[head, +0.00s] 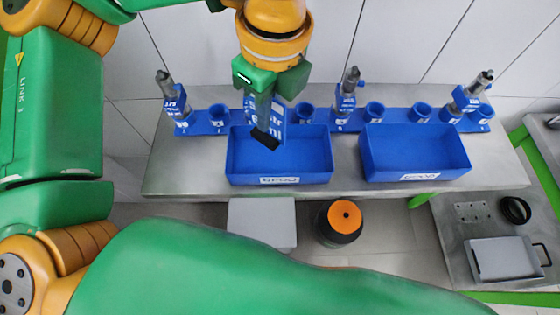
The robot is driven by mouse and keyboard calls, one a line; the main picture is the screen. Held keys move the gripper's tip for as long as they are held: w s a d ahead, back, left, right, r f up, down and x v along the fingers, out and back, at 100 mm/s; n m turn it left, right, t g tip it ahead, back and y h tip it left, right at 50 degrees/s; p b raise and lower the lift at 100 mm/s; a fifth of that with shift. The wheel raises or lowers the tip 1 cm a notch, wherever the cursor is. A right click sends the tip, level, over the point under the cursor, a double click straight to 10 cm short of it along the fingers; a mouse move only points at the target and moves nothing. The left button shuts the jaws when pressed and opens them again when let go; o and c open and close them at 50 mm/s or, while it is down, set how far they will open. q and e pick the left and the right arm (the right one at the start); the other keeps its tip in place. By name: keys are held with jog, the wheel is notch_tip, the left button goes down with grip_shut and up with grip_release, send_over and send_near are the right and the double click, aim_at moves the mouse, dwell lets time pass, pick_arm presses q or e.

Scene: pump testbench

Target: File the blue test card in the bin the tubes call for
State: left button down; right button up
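My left gripper (267,125) hangs over the left blue bin (279,167). It is shut on the blue test card (278,112), a flat blue piece with white print, partly hidden by the finger. The card's lower end is over the left bin's back part. The right blue bin (416,152) stands beside it and looks empty. Both bins have white front labels, too small to read surely. My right gripper is out of view.
The blue rack (325,118) has several round cups, some empty, along the back of the grey bench (202,177). A lower side table (450,232) at right holds a grey tray (503,259) and a black ring (515,210). The bench's left front is clear.

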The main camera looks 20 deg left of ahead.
pick_arm(q)
jog(key=shift+w+f, duration=0.2)
jog(key=shift+f, duration=0.5)
jog(key=shift+r, duration=0.2)
jog(key=c, duration=1.4)
grip_release()
jog(key=shift+s, duration=0.1)
jog(key=shift+c, duration=0.2)
jog(key=o, duration=0.5)
jog(key=shift+s, duration=0.1)
jog(key=shift+c, duration=0.2)
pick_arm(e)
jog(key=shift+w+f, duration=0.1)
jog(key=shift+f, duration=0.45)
pick_arm(q)
jog(key=r, duration=0.2)
jog(key=r+p, duration=0.1)
jog(key=r, duration=0.4)
jog(key=shift+d+r, duration=0.1)
jog(key=shift+d, duration=0.3)
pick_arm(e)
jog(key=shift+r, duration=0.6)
